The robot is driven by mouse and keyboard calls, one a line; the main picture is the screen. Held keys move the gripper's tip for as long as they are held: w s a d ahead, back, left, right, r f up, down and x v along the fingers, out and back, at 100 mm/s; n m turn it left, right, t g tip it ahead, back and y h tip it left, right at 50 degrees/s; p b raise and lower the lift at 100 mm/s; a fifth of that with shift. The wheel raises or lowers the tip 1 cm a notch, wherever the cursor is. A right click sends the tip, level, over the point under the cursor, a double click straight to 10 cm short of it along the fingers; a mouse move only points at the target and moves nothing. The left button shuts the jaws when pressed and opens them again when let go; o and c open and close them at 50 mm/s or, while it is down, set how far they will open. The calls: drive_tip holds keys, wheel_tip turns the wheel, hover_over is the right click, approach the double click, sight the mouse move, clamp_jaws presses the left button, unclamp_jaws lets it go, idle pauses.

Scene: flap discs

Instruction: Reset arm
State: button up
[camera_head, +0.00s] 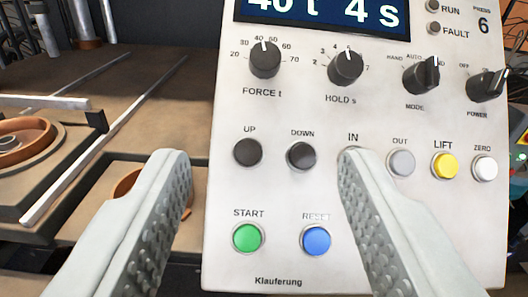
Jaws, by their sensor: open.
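My gripper (266,170) is open, its two grey ribbed fingers reaching up from the bottom of the picture with nothing between them. It is in front of a white control panel (290,200). Between the fingers show the green START button (247,237), the blue RESET button (316,240), and the black UP (248,152) and DOWN (301,155) buttons. The right finger partly covers the IN button and comes close to the RESET button. Whether the fingers touch the panel cannot be told.
The panel also has a FORCE knob (265,60), a HOLD knob (345,68), MODE and POWER switches, and a display (320,12) reading 40 t 4 s. To the left is a brown press bed (120,85) with metal rails (100,140) and copper-coloured rings (25,140).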

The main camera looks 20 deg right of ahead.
drive_tip(key=s+d+f+n+g+y, duration=0.15)
drive_tip(key=s+d+f, duration=0.3)
drive_tip(key=d, duration=0.45)
drive_tip(key=s+d+f+n+g+y, duration=0.1)
drive_tip(key=s+d+f+g+y, duration=0.15)
drive_tip(key=s+d, duration=0.55)
drive_tip(key=s+d+f+t+y, duration=0.1)
drive_tip(key=s+d+f, duration=0.3)
drive_tip(key=s, duration=0.5)
drive_tip(key=s+d+f+t+y, duration=0.1)
drive_tip(key=s+d+f+t, duration=0.2)
drive_tip(key=s+d, duration=0.6)
drive_tip(key=shift+s+d+f+t, duration=0.3)
drive_tip(key=shift+s+f+t, duration=0.1)
drive_tip(key=shift+s, duration=0.15)
